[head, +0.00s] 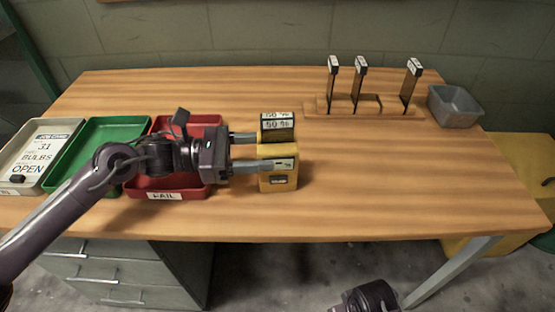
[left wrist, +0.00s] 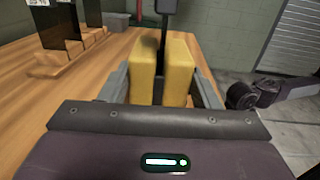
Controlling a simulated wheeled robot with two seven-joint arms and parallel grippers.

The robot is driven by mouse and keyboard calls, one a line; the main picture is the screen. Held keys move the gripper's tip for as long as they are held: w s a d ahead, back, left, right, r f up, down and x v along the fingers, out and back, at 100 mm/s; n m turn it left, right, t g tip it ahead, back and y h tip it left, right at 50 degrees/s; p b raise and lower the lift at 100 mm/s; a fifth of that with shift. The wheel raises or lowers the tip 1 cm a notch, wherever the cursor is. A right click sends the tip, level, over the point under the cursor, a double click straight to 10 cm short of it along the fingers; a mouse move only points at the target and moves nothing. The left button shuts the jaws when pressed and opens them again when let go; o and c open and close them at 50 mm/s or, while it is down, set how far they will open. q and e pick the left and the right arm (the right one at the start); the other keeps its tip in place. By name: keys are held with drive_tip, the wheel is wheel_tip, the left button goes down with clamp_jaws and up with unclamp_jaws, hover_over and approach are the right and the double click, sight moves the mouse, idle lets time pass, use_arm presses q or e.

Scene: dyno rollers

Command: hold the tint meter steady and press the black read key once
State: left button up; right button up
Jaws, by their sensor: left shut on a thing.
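The yellow tint meter (head: 290,184) stands upright on the table right of the red tray. A dark sample panel with a "50 %" label (head: 278,124) stands up out of its top. A small display shows on the meter's near side, with a dark patch (head: 278,181) below it; I cannot tell if this is the read key. My left gripper (head: 264,150) is shut on the meter, a finger on each side. In the left wrist view, the meter (left wrist: 143,75) shows as two yellow blocks between the fingers, with the dark panel between them.
A red tray (head: 142,183), a green tray (head: 66,170) and a pale tray (head: 12,162) with a job card line the left. A wooden rack (head: 318,106) holds three dark panels at the back, beside a grey bin (head: 455,106). The table's right front is clear.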

drive_tip(key=shift+c, duration=0.3)
clamp_jaws()
idle(1.4)
